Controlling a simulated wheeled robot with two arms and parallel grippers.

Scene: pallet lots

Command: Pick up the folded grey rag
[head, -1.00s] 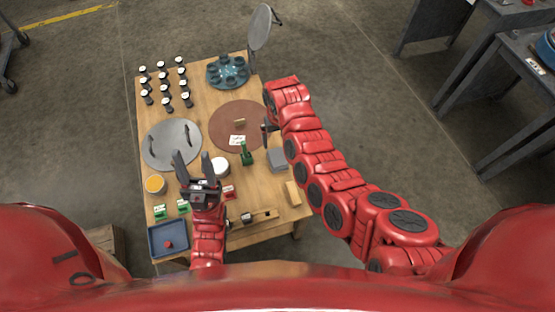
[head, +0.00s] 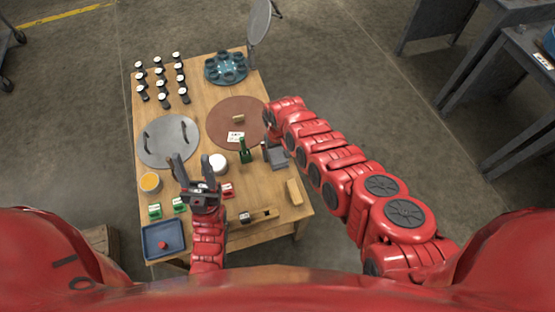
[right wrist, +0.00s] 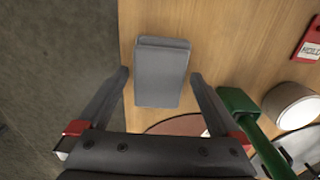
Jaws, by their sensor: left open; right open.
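The folded grey rag (head: 277,161) lies on the wooden table near its right edge. In the right wrist view the rag (right wrist: 163,75) lies ahead of and between the two spread fingers of my right gripper (right wrist: 160,82). The fingers do not appear to touch it. In the head view my right gripper (head: 272,147) is beside the rag, partly hidden by its arm. My left gripper (head: 193,170) is open and empty over the front left part of the table.
A brown disc (head: 236,128), a grey lid (head: 168,137) and a blue tray (head: 162,250) are on the table (head: 205,97).

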